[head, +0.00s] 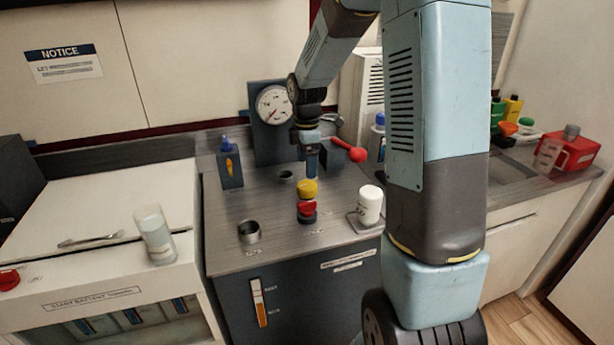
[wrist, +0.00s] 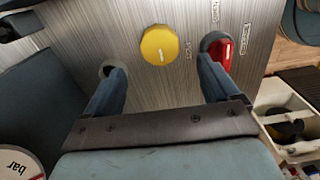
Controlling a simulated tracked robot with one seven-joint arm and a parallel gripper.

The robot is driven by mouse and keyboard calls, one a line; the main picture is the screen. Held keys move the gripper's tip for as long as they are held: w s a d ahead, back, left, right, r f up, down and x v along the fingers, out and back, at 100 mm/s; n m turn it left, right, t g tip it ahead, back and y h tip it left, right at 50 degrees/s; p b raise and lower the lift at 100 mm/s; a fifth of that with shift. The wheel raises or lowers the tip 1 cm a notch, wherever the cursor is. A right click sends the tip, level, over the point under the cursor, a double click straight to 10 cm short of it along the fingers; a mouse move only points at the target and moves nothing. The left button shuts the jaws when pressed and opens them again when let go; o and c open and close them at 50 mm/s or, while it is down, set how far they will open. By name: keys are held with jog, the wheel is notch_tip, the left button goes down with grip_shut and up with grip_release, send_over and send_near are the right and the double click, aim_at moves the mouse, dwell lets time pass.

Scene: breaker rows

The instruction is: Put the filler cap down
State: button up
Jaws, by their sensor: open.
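The yellow filler cap (head: 307,188) sits on the grey metal counter top (head: 282,244), just behind a red knob (head: 306,208). It also shows in the wrist view as a round yellow disc (wrist: 159,46). My gripper (head: 311,172) points down over the cap in the head view. In the wrist view its two fingers (wrist: 160,72) are spread wide and empty, and the cap lies beyond their tips, apart from both. A round dark opening (head: 286,176) in the counter is behind and left of the cap; my left finger partly covers it in the wrist view.
A pressure gauge (head: 273,104) and a red-balled lever (head: 357,155) stand behind. Counter between cup and knob is clear.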

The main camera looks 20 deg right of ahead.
jog(key=s+r+m+t, duration=0.3)
jog(key=s+r+m, duration=0.6)
jog(key=s+r, duration=0.6)
jog(key=s+r+m+t, duration=0.2)
jog(key=s+r+m, duration=0.2)
jog(key=s+m, duration=0.4)
jog(key=s, duration=0.5)
jog(key=shift+s+m+t, duration=0.15)
jog(key=shift+m+t, duration=0.15)
jog(key=shift+a, duration=0.1)
